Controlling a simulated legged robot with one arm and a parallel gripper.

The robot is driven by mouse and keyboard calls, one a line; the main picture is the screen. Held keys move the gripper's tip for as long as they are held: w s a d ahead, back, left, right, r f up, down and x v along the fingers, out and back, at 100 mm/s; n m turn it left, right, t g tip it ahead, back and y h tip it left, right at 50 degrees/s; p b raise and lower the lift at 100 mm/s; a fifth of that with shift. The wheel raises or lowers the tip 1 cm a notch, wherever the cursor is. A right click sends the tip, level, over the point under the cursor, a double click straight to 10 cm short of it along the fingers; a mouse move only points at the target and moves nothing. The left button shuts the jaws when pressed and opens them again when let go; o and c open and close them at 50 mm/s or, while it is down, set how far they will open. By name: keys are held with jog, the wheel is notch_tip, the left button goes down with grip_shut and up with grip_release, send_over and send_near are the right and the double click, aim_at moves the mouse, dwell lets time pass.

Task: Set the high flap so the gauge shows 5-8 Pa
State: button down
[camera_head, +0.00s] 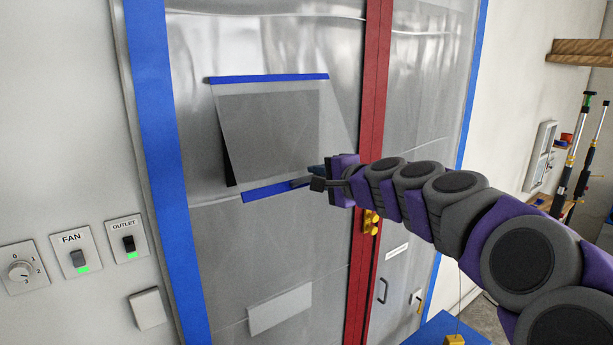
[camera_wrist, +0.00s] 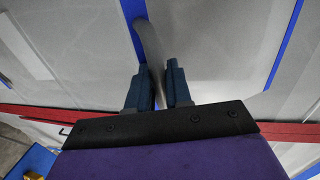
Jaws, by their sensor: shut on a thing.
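The high flap (camera_head: 265,125) is a grey translucent sheet on the plastic barrier, hung from a blue tape strip (camera_head: 268,77). Its lower left side stands off the barrier, with a dark gap beneath. A second blue strip (camera_head: 265,192) runs along its lower edge. My gripper (camera_head: 312,180) is at the flap's lower right corner. The fingers partly hide the held edge. I cannot make out a gauge reading in either view.
A red vertical post (camera_head: 370,80) stands right of the flap, behind my arm. At left are a fan dial (camera_head: 20,269), a FAN switch (camera_head: 77,256) and an OUTLET switch (camera_head: 128,243). A pale panel (camera_head: 280,308) is lower on the barrier. Poles (camera_head: 580,150) stand far right.

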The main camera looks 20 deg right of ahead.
jog(key=shift+s+d+r+p, duration=0.25)
jog(key=shift+s+r+p, duration=0.1)
jog(key=shift+s+r, duration=0.4)
jog(key=shift+s+d+r+p, duration=0.2)
jog(key=shift+s+r+p, duration=0.1)
jog(key=shift+s+r, duration=0.4)
jog(key=shift+r, duration=0.1)
jog(key=c, duration=1.2)
grip_release()
jog(key=shift+d, duration=0.1)
jog(key=b+v, duration=0.2)
jog(key=v, duration=1.5)
jog(key=shift+s+d+b, duration=0.1)
jog(key=shift+s+b, duration=0.05)
jog(key=shift+b, duration=0.2)
